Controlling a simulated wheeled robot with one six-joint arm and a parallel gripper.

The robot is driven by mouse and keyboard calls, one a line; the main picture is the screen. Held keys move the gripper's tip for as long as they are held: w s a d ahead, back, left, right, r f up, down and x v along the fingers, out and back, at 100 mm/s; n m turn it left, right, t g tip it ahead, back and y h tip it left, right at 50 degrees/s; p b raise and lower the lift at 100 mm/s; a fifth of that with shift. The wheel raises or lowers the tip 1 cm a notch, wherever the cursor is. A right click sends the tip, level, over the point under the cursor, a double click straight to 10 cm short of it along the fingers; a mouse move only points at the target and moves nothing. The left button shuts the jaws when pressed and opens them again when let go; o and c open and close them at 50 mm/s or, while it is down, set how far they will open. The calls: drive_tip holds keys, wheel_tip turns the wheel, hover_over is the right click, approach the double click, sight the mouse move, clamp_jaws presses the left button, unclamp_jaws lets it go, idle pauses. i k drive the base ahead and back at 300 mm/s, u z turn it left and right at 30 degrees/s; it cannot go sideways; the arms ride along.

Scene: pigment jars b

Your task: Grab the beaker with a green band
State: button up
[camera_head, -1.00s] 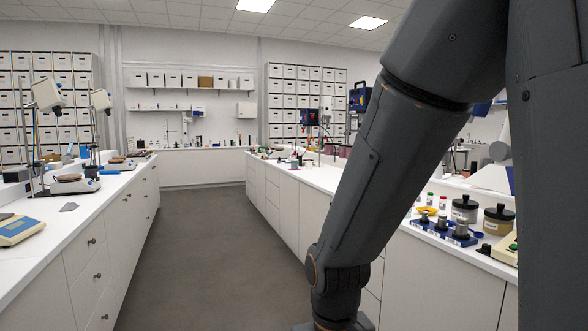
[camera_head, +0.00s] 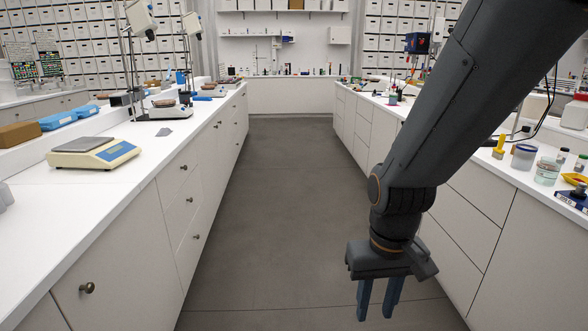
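On the right counter, a small clear glass vessel (camera_head: 547,172) with a pale greenish tint stands near the right edge of the view. Beside it to the left is a grey-white vessel with a blue band (camera_head: 524,157). Both are small, and I cannot tell for certain whether either has a green band. My gripper (camera_head: 377,308) hangs over the aisle floor, in front of the right-hand cabinets, pointing down. Its two blue fingers are apart with nothing between them. In the picture it is well to the left of and below the vessels.
The right counter (camera_head: 470,135) also bears a yellow item (camera_head: 499,147) and a blue rack (camera_head: 572,198) at the edge. The left counter (camera_head: 60,215) holds a balance (camera_head: 93,152) and stands. The aisle floor (camera_head: 285,190) is clear.

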sight(393, 97)
drive_tip(key=u, duration=0.25)
drive_tip(key=i, duration=5.3)
drive_tip(key=z, duration=0.65)
drive_tip(key=i, duration=1.8)
drive_tip(key=z, duration=1.5)
drive_tip(key=i, duration=1.6)
drive_tip(key=z, duration=0.65)
